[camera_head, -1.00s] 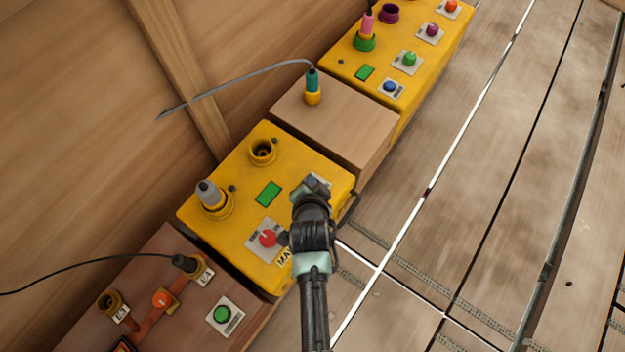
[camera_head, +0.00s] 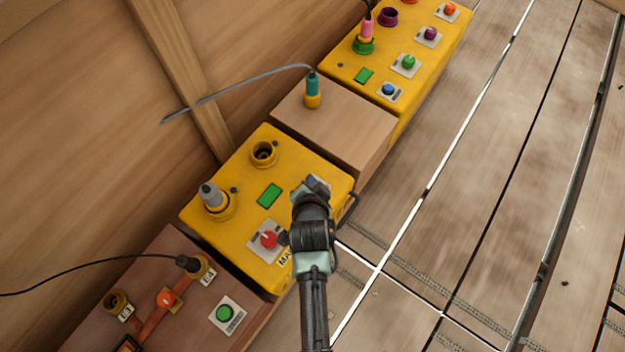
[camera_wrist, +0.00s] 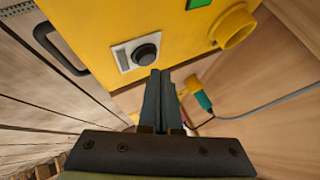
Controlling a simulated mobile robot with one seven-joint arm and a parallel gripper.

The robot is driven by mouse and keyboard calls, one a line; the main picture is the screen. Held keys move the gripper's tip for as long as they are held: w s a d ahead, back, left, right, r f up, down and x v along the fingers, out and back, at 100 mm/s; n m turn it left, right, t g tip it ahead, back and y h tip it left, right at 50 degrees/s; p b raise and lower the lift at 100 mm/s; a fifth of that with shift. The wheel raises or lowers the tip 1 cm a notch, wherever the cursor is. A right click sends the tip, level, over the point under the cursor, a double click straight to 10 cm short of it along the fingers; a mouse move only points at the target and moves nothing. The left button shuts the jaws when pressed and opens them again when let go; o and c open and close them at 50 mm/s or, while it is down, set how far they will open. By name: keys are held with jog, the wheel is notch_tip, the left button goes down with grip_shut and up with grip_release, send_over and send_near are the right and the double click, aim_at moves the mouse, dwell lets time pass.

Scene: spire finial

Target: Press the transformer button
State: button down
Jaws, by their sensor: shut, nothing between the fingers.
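A yellow box (camera_head: 232,197) bears a green rectangle (camera_head: 269,195), a red knob (camera_head: 268,239) on a pale plate, and partly hidden lettering starting "MA". In the wrist view a round dark button (camera_wrist: 145,54) sits on a pale labelled plate (camera_wrist: 122,57) on the yellow box. In the head view my gripper hides this button. My gripper (camera_head: 318,184) is shut and empty over the box's right part. In the wrist view its fingertips (camera_wrist: 160,72) are just beside the dark button; I cannot tell whether they touch it. Which control is the transformer button is not readable.
The box also holds a grey plug (camera_head: 208,194) and an empty socket (camera_head: 263,154). A wooden block (camera_head: 345,130) with a teal plug (camera_head: 312,85) adjoins it. Another yellow box (camera_head: 420,55) stands beyond. A brown box (camera_head: 190,325) with a green button (camera_head: 224,313) is nearer. Plank floor lies right.

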notch_tip(320, 180, up, 5)
jog(key=p, duration=0.5)
jog(key=shift+r, duration=0.1)
dwell(0.3)
dwell(0.6)
